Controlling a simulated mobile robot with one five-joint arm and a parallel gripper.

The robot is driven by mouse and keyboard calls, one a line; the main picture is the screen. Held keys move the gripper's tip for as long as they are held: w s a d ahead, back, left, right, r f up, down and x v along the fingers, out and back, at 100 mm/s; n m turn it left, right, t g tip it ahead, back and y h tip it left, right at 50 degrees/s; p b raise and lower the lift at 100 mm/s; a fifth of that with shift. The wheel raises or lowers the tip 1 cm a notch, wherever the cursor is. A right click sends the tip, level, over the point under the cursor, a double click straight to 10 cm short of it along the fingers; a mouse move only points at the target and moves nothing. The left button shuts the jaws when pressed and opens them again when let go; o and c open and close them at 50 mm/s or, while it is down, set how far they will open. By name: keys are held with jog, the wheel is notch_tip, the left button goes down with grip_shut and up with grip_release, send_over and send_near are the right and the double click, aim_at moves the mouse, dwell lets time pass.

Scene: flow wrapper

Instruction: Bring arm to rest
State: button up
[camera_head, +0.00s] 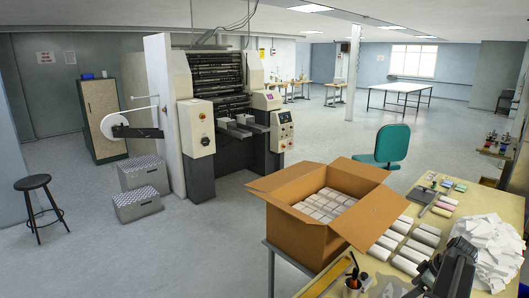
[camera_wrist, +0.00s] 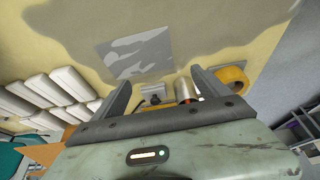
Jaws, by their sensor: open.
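My gripper (camera_wrist: 162,84) shows in the wrist view with its two dark fingers apart and nothing between them at the tips. It is over the pale yellow table (camera_wrist: 268,22). A metal cup (camera_wrist: 185,91) and an orange-yellow tape roll (camera_wrist: 233,77) are beyond the fingers, near the right one. A grey patterned sheet (camera_wrist: 137,53) lies on the table farther off. In the head view a dark part of my arm is at the lower right, above the table (camera_head: 488,200); the fingertips cannot be made out there.
An open cardboard box (camera_head: 292,232) full of white packs stands at the table's left. Rows of white packs (camera_head: 411,252) lie beside it. A pile of white paper (camera_head: 487,245) is at the right. A teal chair (camera_head: 391,144) stands behind the table.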

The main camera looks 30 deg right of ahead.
jog(key=w+a+n+g+y, duration=0.2)
jog(key=w+a+n, duration=0.4)
jog(key=w+a, duration=2.05)
jog(key=a+f+n, duration=0.1)
jog(key=a, duration=1.5)
jog(key=s+a+m+g+h, duration=0.1)
jog(key=s+a+m, duration=0.2)
jog(key=a+m, duration=0.2)
jog(key=s+a+m+g+h, duration=0.1)
jog(key=a+m, duration=0.4)
jog(key=a, duration=0.7)
jog(key=shift+s+f+m+h, duration=0.4)
jog(key=shift+s+h, duration=0.3)
jog(key=shift+s, duration=0.4)
jog(key=shift+a, duration=0.1)
